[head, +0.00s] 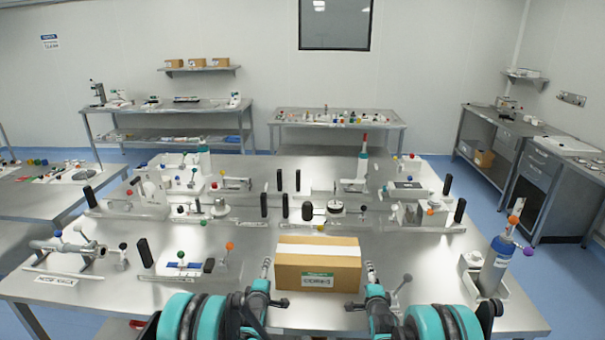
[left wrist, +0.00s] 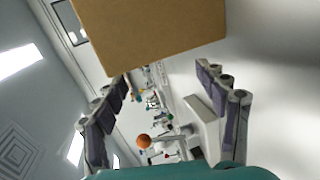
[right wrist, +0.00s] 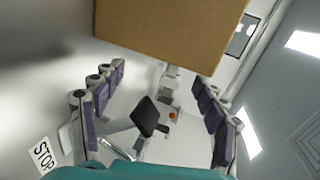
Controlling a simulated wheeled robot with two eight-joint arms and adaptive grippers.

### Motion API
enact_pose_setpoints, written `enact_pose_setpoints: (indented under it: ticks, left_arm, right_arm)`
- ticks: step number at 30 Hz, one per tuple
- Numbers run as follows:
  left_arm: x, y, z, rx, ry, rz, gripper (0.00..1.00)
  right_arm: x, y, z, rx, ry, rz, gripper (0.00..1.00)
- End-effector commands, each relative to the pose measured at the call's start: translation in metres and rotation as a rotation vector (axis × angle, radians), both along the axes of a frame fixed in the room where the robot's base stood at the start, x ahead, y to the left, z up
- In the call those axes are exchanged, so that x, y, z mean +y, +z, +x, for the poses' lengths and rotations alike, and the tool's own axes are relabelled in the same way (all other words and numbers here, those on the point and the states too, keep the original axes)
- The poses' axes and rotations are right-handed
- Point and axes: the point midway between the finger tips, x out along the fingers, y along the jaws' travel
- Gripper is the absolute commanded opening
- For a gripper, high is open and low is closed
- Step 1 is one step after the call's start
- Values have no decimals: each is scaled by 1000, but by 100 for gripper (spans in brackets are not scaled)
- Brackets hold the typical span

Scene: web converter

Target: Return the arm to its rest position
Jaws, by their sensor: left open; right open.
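My left gripper (head: 267,269) is open and empty, low beside the left side of a cardboard box (head: 318,273) on the steel table. My right gripper (head: 369,271) is open and empty beside the box's right side. The left wrist view shows the left fingers spread (left wrist: 163,80) with the box (left wrist: 150,30) past their tips. The right wrist view shows the right fingers spread (right wrist: 159,78) with the box (right wrist: 170,28) past their tips too. Whether any fingertip touches the box I cannot tell.
The steel table (head: 240,255) holds several fixtures with coloured knobs behind the box. A black-handled lever (head: 145,252) and a blue-topped fixture (head: 180,264) are at the left.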

Motion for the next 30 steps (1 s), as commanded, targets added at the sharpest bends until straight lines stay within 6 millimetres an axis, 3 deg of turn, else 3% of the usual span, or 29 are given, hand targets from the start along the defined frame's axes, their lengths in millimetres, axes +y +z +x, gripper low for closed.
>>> enact_pose_setpoints:
  ticks: [5, 8, 16, 23, 30]
  left_arm:
    - [1, 36, -20, 70, -44, 148, 73]
    - [2, 61, -44, 128, -90, 270, 73]
    - [4, 107, -136, 282, -254, 592, 73]
    - [5, 116, -235, 396, -438, 846, 73]
    - [5, 95, -345, 490, -666, 1087, 73]
  right_arm:
    - [-1, 36, -21, 70, 44, -149, 73]
    - [-2, 61, -44, 129, 90, -270, 73]
    - [-4, 107, -136, 282, 254, -591, 73]
    - [-5, 116, -235, 396, 438, -847, 73]
    - [-5, 95, -345, 491, 667, -1086, 73]
